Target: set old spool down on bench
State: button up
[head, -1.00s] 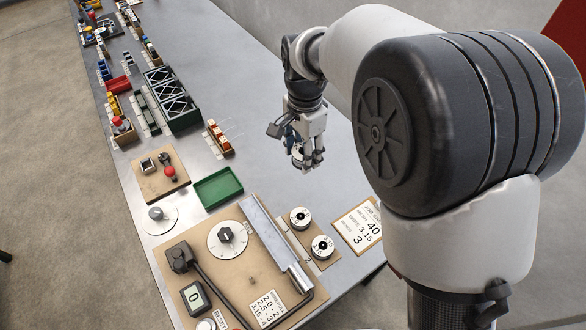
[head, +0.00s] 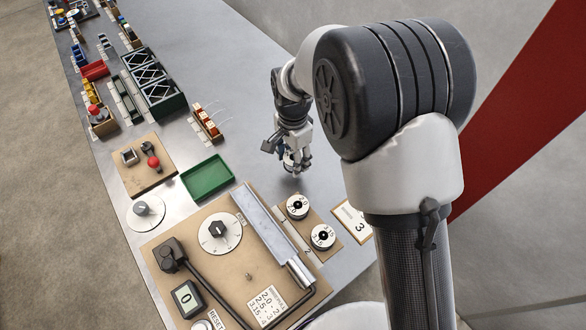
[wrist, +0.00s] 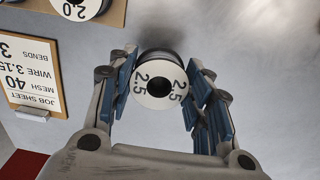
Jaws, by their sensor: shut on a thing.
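The old spool (wrist: 159,82) is a dark reel with a white end marked 2.5 and a dark centre hole. In the wrist view it sits between the blue-padded fingers of my gripper (wrist: 160,88), its marked end facing the camera. In the head view my gripper (head: 294,160) points down over the bare bench (head: 235,110), behind the spool board. The spool is mostly hidden by the fingers there. A dark shadow lies close beside the spool on the bench; I cannot tell whether it touches the surface.
Two white-faced spools (head: 297,207) (head: 323,237) sit on a brown board, one marked 2.0 in the wrist view (wrist: 80,6). A job sheet (head: 352,221) lies right of them. Bench around my gripper is clear.

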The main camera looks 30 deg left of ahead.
jog(key=shift+f+b, duration=0.6)
jog(key=shift+f, duration=1.65)
jog(key=shift+f, duration=0.15)
jog(key=o, duration=1.3)
notch_tip(320, 180, up, 12)
jog(key=p, duration=0.4)
jog(key=shift+r, duration=0.25)
